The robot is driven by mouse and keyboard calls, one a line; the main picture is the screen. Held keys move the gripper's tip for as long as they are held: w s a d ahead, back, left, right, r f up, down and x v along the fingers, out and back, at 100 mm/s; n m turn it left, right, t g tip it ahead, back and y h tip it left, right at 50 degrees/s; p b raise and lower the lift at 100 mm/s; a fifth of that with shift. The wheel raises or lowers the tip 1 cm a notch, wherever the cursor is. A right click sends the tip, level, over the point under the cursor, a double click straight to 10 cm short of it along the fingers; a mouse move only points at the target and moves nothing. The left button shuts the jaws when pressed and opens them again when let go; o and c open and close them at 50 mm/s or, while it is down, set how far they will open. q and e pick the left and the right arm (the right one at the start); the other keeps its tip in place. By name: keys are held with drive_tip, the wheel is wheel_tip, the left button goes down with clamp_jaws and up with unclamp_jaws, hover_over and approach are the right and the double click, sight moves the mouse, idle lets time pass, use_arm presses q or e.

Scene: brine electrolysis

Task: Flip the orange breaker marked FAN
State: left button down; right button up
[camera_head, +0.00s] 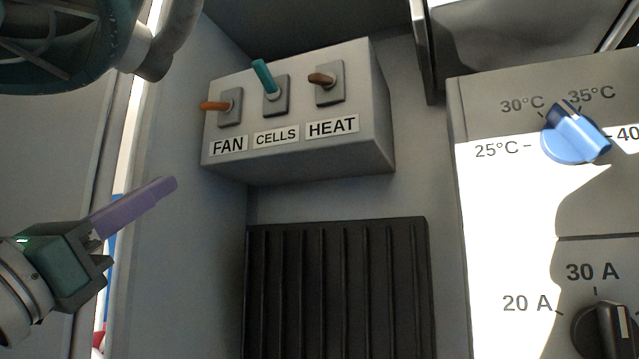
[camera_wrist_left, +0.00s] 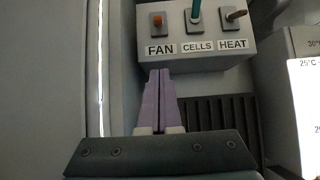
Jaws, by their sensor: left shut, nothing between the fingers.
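The orange FAN breaker (camera_head: 215,106) is the left lever on a grey switch box (camera_head: 300,165) in the head view. It points out to the left, about level. It also shows in the left wrist view (camera_wrist_left: 158,21), above its FAN label. My left gripper (camera_head: 172,184) has purple fingers that are shut with nothing between them. It is below and to the left of the FAN breaker, apart from it. In the left wrist view the fingertips (camera_wrist_left: 159,73) are below the FAN label. My right gripper is not in view.
Beside FAN are the teal CELLS lever (camera_head: 264,76), pointing up, and the brown HEAT lever (camera_head: 321,79). A black ribbed panel (camera_head: 335,290) is below the box. A blue temperature knob (camera_head: 575,137) and a black knob (camera_head: 605,330) are at right.

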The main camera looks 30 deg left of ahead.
sight(215, 106)
use_arm(q)
drive_tip(key=p+x, duration=0.2)
drive_tip(key=x, duration=0.1)
drive_tip(key=p+x, duration=0.2)
drive_tip(key=x, duration=0.1)
drive_tip(key=p+x, duration=0.2)
drive_tip(key=x, duration=0.2)
drive_tip(key=shift+s+r+p, duration=0.2)
drive_tip(key=shift+r+p, duration=0.2)
drive_tip(key=shift+s+r+p, duration=0.55)
drive_tip(key=shift+r+p, duration=0.25)
drive_tip(key=shift+p, duration=0.3)
drive_tip(key=shift+s+r+p, duration=0.4)
drive_tip(key=shift+r+p, duration=0.05)
drive_tip(key=shift+p, duration=0.15)
